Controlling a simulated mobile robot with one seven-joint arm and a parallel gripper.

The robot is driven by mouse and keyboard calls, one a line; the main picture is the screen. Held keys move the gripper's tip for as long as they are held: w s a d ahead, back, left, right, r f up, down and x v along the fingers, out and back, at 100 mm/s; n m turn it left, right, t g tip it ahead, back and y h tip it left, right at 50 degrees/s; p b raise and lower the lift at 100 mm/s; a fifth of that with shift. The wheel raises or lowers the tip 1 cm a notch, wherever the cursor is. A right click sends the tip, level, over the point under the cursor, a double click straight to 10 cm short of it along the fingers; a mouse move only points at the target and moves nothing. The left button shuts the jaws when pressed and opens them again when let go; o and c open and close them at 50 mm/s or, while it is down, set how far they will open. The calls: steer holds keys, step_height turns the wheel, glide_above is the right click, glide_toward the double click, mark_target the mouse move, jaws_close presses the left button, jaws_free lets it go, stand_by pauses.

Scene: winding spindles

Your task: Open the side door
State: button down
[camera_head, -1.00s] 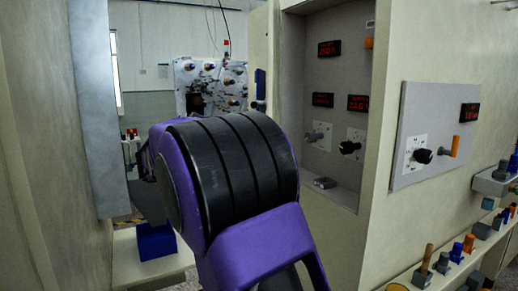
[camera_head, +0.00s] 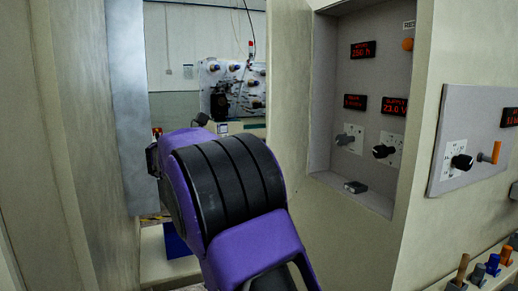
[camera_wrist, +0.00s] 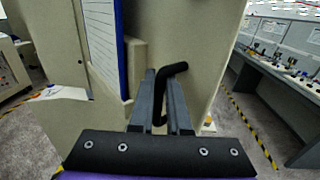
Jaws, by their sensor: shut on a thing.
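In the wrist view, my gripper (camera_wrist: 164,98) has its two grey fingers shut on a bent black handle (camera_wrist: 176,69). The handle's upper end sticks out to the right past the fingertips. Behind it is a tall cream panel (camera_wrist: 197,42), which looks like the side door. I cannot tell for certain how far it stands open. In the head view my purple and black arm fills the middle and hides my gripper and the handle.
A control cabinet (camera_head: 455,60) with red displays and knobs stands close on the right. A cream wall with a grey edge strip (camera_head: 128,100) is at left. In the wrist view, a blue-edged board (camera_wrist: 105,40) is near the fingers, and a workbench (camera_wrist: 285,75) stands beyond open floor.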

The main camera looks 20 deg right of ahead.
steer(key=shift+r, duration=0.1)
steer(key=c, duration=0.9)
jaws_free()
steer(key=shift+s+a, duration=0.2)
steer(key=shift+a, duration=1.05)
steer(key=shift+s+a, duration=0.25)
steer(key=shift+a, duration=0.95)
steer(key=shift+s+a, duration=0.2)
steer(key=shift+a, duration=1.05)
